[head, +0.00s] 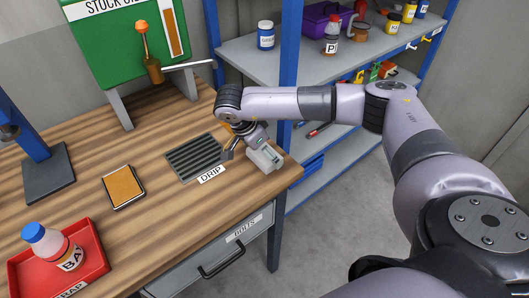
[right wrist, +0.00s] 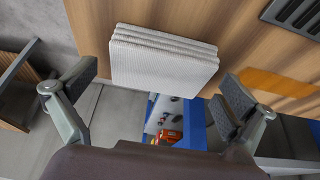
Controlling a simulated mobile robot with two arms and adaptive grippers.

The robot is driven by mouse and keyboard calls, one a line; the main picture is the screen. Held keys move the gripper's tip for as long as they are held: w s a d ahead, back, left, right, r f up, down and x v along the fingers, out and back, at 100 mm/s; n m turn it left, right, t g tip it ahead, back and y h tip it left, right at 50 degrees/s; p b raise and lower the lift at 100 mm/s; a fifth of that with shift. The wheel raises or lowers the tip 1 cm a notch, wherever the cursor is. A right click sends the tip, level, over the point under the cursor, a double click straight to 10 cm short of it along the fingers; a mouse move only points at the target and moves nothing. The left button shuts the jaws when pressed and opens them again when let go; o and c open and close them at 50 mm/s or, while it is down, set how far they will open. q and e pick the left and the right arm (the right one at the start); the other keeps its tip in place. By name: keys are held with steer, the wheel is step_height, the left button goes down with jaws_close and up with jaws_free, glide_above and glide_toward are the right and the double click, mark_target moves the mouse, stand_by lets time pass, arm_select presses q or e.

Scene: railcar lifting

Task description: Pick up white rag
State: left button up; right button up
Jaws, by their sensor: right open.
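The white rag (right wrist: 163,58) is a folded, ribbed stack lying on the wooden workbench near its edge, seen in the right wrist view. In the head view the rag (head: 266,159) is a small pale shape at the bench's right corner, partly hidden by my gripper. My right gripper (head: 247,147) is over that corner, close to the rag. In the right wrist view my right gripper (right wrist: 158,88) is open, with its fingers apart on either side of the rag's near edge and nothing between the pads. My left gripper does not show.
A dark slotted drip grate (head: 195,157) lies left of the rag. An orange-topped pad (head: 123,187) and a red tray (head: 88,277) with a blue-capped bottle (head: 50,245) are farther left. A blue-post shelf (head: 289,60) stands right behind the bench. A drawer (head: 215,262) is below.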

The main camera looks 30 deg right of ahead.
steer(key=shift+f, duration=0.1)
steer(key=c, duration=1.1)
